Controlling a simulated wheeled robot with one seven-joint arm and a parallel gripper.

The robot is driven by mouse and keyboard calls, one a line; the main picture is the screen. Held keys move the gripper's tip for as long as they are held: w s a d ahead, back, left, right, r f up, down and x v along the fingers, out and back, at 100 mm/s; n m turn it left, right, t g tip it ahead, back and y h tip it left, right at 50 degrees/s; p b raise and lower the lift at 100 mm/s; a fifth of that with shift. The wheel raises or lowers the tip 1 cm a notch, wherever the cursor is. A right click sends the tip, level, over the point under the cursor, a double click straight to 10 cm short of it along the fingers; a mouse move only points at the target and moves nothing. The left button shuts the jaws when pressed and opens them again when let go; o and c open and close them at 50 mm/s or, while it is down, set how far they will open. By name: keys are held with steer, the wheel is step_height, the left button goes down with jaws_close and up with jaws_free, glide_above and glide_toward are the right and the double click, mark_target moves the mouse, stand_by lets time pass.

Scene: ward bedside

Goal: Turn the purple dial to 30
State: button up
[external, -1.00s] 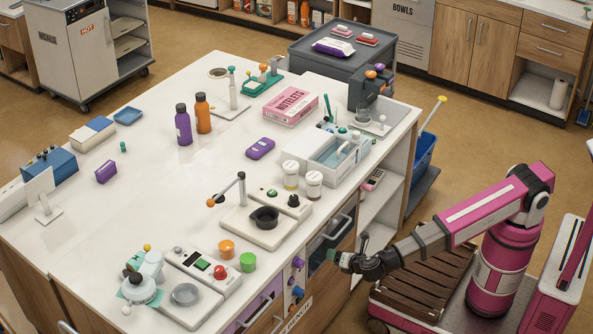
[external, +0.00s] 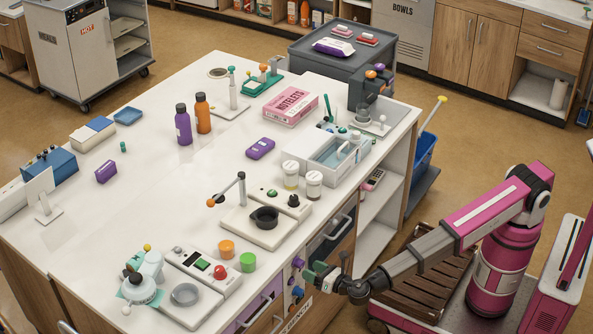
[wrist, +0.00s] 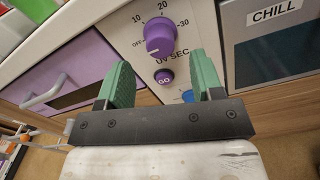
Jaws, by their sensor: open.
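The purple dial (wrist: 159,39) is a round knob on a white panel, with the marks OFF, 10, 20 and 30 around it and "UV SEC" below. In the external view the dial (external: 298,263) is on the cabinet front. My gripper (wrist: 162,75) is open, its green fingers apart and empty, pointing at the panel just below the dial. In the external view my gripper (external: 308,272) is close in front of the dial; contact cannot be told.
A purple GO button (wrist: 165,77) and a blue knob (wrist: 187,96) sit below the dial. A purple drawer with a handle (wrist: 45,92) is to the left. The counter edge (wrist: 75,40) runs above.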

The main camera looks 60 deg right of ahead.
mark_target(303, 265)
steer(key=shift+w, duration=2.2)
steer(key=c, duration=0.9)
